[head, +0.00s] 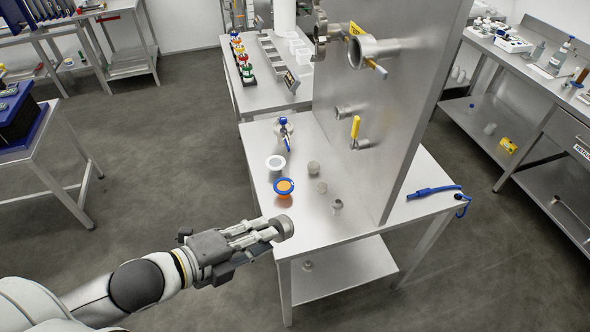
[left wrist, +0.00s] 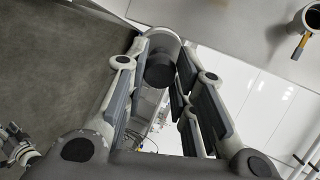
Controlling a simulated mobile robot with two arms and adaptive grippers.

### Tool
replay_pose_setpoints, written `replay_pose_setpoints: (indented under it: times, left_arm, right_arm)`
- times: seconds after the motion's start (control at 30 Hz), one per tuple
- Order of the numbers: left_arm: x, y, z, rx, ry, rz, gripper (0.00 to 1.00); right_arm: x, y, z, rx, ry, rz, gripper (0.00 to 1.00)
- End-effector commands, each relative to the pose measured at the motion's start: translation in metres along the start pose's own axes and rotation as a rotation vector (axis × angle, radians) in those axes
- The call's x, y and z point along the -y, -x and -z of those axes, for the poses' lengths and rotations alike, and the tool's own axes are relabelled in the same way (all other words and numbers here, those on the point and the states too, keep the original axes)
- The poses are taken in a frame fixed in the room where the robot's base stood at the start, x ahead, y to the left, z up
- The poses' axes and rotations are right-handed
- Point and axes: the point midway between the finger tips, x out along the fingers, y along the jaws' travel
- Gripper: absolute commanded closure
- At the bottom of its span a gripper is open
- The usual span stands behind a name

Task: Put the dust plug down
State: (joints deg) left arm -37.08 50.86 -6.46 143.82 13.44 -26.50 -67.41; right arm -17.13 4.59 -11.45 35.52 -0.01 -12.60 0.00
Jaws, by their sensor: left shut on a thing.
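The dust plug (head: 283,228) is a short grey metal cylinder. My left gripper (head: 262,235) is shut on it and holds it near the left front corner of the steel table (head: 262,215). In the left wrist view the plug (left wrist: 160,70) sits between the fingertips, with its dark round face towards the camera. How far it is above the table is hard to tell. My right gripper is not in view.
A steel panel (head: 385,110) with pipe ports stands upright on the table. A white ring piece (head: 275,162), an orange and blue piece (head: 284,187) and several small grey fittings stand left of it. A blue tool (head: 432,192) lies to the right.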

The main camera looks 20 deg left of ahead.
Motion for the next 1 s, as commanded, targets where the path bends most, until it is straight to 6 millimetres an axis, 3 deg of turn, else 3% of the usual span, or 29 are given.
replay_pose_setpoints:
  times: [0.33, 0.77, 1.0]
  left_arm:
    - [-0.002, 0.000, 0.001, -0.079, -0.037, -0.083, 1.00]
    - [-0.010, -0.026, -0.003, 0.041, 0.028, -0.220, 1.00]
    - [-0.024, -0.047, 0.000, 0.150, 0.107, -0.351, 1.00]
  right_arm:
    - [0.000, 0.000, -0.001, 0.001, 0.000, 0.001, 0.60]
    - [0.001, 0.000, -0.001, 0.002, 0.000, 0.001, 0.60]
    - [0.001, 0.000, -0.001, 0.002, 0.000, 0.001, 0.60]
